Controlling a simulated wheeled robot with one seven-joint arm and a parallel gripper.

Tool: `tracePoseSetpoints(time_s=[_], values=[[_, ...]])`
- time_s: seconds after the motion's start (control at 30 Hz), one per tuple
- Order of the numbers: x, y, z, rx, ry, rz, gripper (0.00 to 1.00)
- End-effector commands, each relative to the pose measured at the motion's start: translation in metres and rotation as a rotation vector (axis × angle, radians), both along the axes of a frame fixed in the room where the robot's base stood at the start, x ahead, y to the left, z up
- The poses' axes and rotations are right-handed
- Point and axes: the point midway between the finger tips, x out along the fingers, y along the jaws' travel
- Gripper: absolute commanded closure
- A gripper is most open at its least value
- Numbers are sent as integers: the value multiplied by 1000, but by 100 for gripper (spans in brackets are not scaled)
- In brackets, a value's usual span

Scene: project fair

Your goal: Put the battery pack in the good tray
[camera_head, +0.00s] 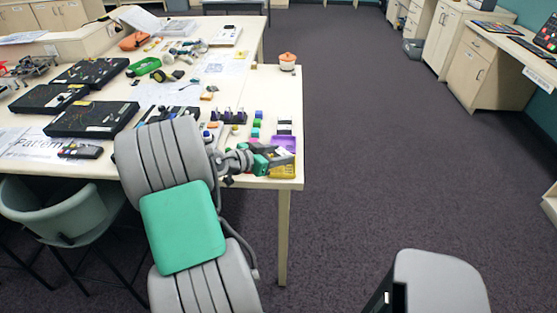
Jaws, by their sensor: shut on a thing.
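My gripper (270,157) is at the right front corner of the long table, low over two small trays. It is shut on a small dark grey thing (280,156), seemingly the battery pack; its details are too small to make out. A purple tray (290,140) lies just behind the gripper, and a yellow tray (284,172) lies just in front of it. The gripper and the held thing hide parts of both. I cannot read which one is the good tray, nor tell whether the held thing touches either.
The table (287,101) holds several black cases (94,119) on the left. Several small coloured blocks (257,123) and a dark rack (229,117) stand behind my gripper. An orange-topped pot (287,62) is at the right edge. Open carpet lies to the right.

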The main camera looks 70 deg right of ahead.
Motion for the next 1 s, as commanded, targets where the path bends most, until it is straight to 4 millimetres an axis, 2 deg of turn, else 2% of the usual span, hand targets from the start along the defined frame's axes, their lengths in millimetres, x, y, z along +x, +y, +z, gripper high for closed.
tracePoseSetpoints(time_s=[0.1,0.2,0.53,0.57,0.67,1.0], values=[[-1,-1,-21,7,6,0,92],[0,-1,-31,1,2,1,92],[0,-1,-36,0,1,0,92],[0,-1,-36,1,2,1,49],[0,-1,-35,2,1,1,41],[2,1,-29,1,1,2,41]])
